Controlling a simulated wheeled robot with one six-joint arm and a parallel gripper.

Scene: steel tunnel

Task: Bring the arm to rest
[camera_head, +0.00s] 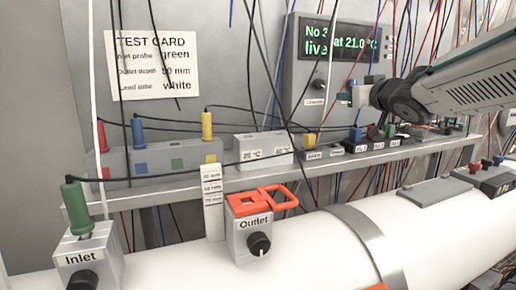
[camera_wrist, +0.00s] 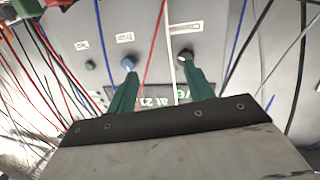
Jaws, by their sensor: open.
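My gripper (camera_head: 347,94) is at the right of the head view, raised above the shelf, in front of or close to the lower right of the display unit. My arm reaches in from the right edge. In the wrist view the two green fingers of my gripper (camera_wrist: 160,72) stand apart with nothing held between them. Beyond them is the grey panel with a blue button (camera_wrist: 128,63), a dark knob (camera_wrist: 187,54) and a green button (camera_wrist: 90,65). The exact gap between fingertips and panel cannot be told.
The display unit (camera_head: 303,75) reads "No 3 at 21.0 °C, live". A shelf (camera_head: 350,158) carries a probe rack (camera_head: 150,171) and small blocks. Below, a white pipe (camera_head: 325,240) bears the Inlet block (camera_head: 88,262) with a green probe and the Outlet block (camera_head: 241,240) with a red clasp. Many cables hang around.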

